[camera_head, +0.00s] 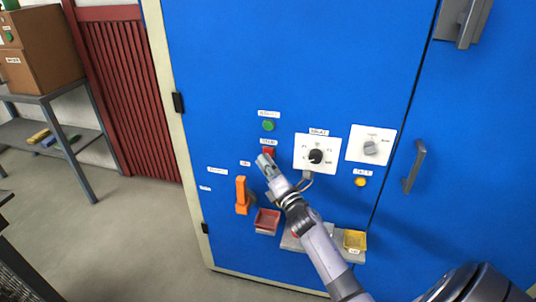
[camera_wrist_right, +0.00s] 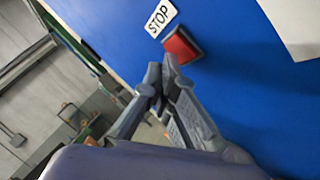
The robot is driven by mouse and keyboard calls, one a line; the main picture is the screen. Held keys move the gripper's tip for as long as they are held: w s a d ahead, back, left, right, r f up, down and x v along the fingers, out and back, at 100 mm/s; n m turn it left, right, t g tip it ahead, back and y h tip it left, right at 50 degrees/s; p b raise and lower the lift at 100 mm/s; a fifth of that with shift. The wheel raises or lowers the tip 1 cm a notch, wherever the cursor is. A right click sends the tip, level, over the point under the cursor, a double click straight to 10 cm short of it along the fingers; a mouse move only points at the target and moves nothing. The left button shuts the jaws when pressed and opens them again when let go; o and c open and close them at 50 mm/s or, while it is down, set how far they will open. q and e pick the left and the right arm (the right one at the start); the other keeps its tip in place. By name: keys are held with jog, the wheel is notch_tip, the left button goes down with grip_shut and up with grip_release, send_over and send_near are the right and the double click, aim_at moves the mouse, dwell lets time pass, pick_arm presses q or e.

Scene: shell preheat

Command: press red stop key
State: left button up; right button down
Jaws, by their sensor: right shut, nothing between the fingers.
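The red stop key (camera_head: 268,152) sits on the blue cabinet door, below a green button (camera_head: 268,126). In the right wrist view the red key (camera_wrist_right: 182,46) is a square block beside a white STOP label (camera_wrist_right: 160,18). My right gripper (camera_head: 265,160) is shut and empty, its tips just below the key in the head view. In the right wrist view the gripper tips (camera_wrist_right: 162,72) are close to the key's lower edge; I cannot tell whether they touch it. My left gripper is not in view.
To the right are a black dial (camera_head: 316,156) on a white plate, a grey knob (camera_head: 370,148) and a yellow button (camera_head: 360,181). An orange lever (camera_head: 241,195) and a red tray (camera_head: 267,220) are lower left. A yellow tray (camera_head: 355,240) is lower right.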

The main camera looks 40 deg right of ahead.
jog(key=shift+w+d, duration=0.3)
jog(key=shift+d, duration=0.1)
dwell(0.8)
jog(key=shift+s+a, duration=0.6)
jog(key=shift+a, duration=0.05)
jog(key=shift+a, duration=0.1)
jog(key=s+a, duration=0.3)
jog(key=shift+s+a+p, duration=0.1)
jog(key=shift+a+p, duration=0.2)
jog(key=shift+p, duration=0.1)
jog(key=shift+f, duration=0.15)
dwell(0.8)
